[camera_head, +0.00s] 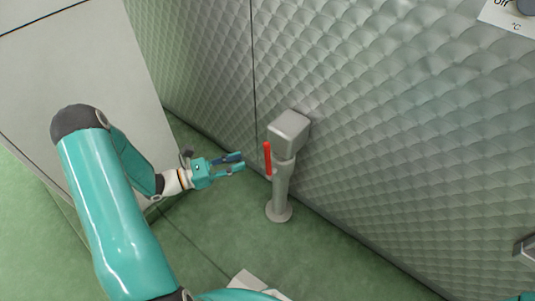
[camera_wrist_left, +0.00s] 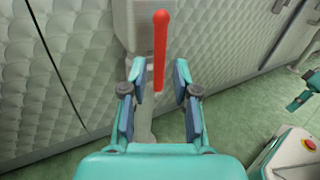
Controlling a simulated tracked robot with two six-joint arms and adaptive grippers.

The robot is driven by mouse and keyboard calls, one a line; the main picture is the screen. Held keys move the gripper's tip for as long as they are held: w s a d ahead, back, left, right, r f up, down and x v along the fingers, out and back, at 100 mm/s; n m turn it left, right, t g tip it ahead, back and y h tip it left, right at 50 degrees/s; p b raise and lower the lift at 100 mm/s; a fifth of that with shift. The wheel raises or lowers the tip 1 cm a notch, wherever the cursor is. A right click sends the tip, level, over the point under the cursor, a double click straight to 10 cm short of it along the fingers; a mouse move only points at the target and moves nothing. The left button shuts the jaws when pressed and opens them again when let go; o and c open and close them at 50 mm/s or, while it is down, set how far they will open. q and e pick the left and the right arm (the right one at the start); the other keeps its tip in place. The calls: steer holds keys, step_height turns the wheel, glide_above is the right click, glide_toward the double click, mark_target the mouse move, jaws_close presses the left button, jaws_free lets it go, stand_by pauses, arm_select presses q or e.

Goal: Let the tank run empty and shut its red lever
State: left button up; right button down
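The red lever (camera_head: 267,158) stands upright on the side of a grey valve (camera_head: 289,132) with a boxy top, on a grey pipe rising from the floor. The large dimpled metal wall (camera_head: 390,130) behind it looks like the tank; its contents are hidden. My left gripper (camera_head: 241,162) is open and empty, just left of the lever in the head view. In the left wrist view the red lever (camera_wrist_left: 160,45) shows between the two spread fingers, apparently ahead of them; I see no contact. At the right edge there, a teal part with a dark end (camera_wrist_left: 300,98) may be my right gripper.
A smooth pale panel (camera_head: 90,70) stands at the left, close to my left arm. Another grey fitting (camera_head: 524,250) sticks out at the right edge. Green floor (camera_head: 300,265) around the pipe's foot is clear.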

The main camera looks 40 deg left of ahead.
mark_target(267, 152)
arm_select(q)
steer(key=b+x, duration=0.2)
steer(key=x, duration=0.8)
steer(key=shift+s, duration=0.1)
jaws_close()
